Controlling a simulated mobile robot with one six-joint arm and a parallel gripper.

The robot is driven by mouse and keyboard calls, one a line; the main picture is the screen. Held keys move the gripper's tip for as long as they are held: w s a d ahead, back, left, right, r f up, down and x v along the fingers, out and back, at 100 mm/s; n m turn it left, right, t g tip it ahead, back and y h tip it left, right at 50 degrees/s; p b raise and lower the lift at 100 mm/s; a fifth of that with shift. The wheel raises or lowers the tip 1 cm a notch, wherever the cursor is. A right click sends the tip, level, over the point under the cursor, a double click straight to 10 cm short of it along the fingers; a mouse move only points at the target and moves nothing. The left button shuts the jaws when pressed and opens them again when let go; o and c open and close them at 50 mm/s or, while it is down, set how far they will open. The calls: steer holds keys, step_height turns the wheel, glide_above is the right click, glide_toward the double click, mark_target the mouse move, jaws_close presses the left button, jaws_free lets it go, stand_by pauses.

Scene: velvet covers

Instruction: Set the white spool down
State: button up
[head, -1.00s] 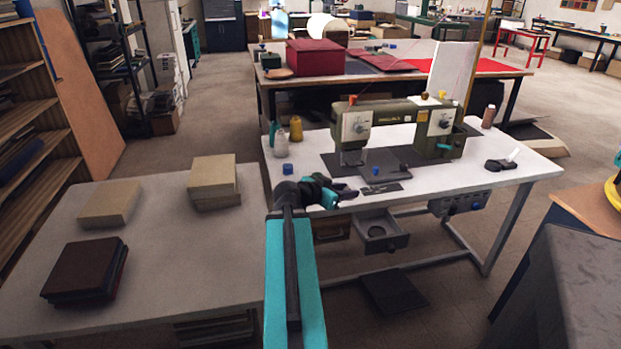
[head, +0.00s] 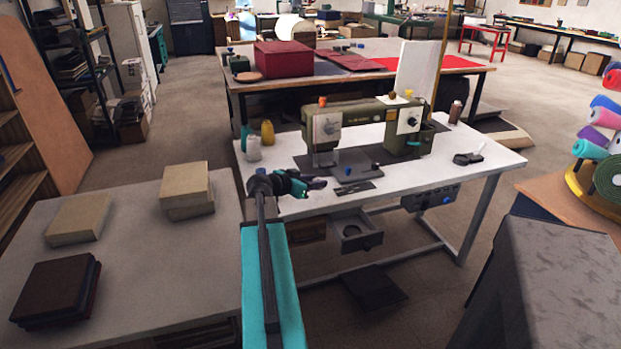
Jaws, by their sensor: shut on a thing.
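My gripper (head: 317,184) reaches over the front edge of the white sewing table (head: 290,208), left of the sewing machine. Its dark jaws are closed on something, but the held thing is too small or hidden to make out. A pale, whitish spool (head: 254,149) stands upright at the table's left end, beside a yellow spool (head: 267,132), apart from my gripper. I cannot tell whether another white spool is in the jaws.
The green and white sewing machine (head: 365,120) stands mid-table. An open drawer (head: 355,236) hangs below the front edge. A grey table (head: 140,240) with books and boxes is at left. A dark covered block (head: 555,275) is at right.

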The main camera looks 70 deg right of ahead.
steer(key=shift+w+d+f+p, duration=0.2)
steer(key=shift+w+d, duration=0.55)
steer(key=shift+d, duration=0.5)
steer(key=shift+w+d+f+p, duration=0.1)
steer(key=shift+w+d+p, duration=0.2)
steer(key=shift+w+d, duration=0.7)
steer(key=shift+w+d+f+p, duration=0.1)
steer(key=shift+w+d+p, duration=0.25)
steer(key=shift+d, duration=1.15)
steer(key=shift+w, duration=0.1)
steer(key=shift+f, duration=0.1)
steer(key=shift+f+p, duration=0.35)
steer(key=shift+f, duration=1.3)
steer(key=shift+f, duration=0.15)
steer(key=o, duration=1)
steer(key=shift+r, duration=0.2)
